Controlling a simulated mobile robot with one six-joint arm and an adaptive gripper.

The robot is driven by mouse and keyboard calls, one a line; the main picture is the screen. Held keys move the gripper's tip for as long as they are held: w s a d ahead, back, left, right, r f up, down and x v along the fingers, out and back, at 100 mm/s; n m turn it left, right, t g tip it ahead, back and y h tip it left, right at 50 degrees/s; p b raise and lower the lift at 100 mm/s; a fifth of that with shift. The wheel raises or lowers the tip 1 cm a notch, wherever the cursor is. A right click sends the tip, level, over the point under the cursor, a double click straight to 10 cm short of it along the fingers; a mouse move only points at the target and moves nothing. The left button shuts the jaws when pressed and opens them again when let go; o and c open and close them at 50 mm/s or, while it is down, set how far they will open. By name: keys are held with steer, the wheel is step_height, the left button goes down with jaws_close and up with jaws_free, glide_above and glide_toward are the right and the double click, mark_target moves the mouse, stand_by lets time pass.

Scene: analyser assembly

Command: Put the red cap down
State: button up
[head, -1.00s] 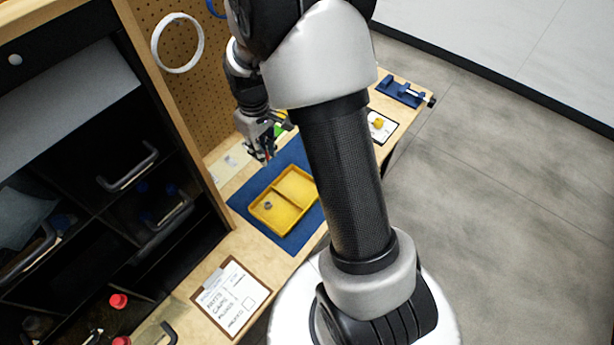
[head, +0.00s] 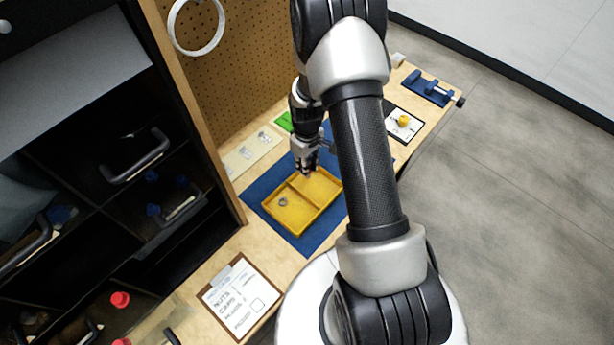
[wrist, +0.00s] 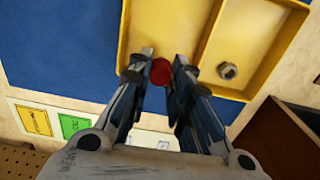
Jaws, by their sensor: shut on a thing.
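My gripper (head: 306,170) is shut on the red cap and holds it over the far compartment of the yellow tray (head: 296,226), near the back edge. In the wrist view the red cap (wrist: 161,72) sits between the two fingertips of my gripper (wrist: 160,75). The yellow tray (wrist: 212,45) shows beneath, with one divider. A metal nut (wrist: 228,71) lies in the other compartment, and it also shows in the head view (head: 283,201). I cannot tell whether the cap touches the tray floor.
The tray lies on a blue mat (head: 262,193) on the wooden bench. A clipboard (head: 240,297) lies in front. A pale strip with small parts (head: 252,152) and a green card (head: 284,121) lie behind. A dark drawer cabinet (head: 110,180) stands left. A blue fixture (head: 428,88) stands far right.

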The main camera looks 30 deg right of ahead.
mark_target(307, 181)
steer(key=shift+f+b, duration=0.6)
steer(key=shift+f, duration=2.1)
steer(key=shift+f, duration=0.15)
steer(key=o, duration=0.7)
steer(key=shift+c, duration=0.2)
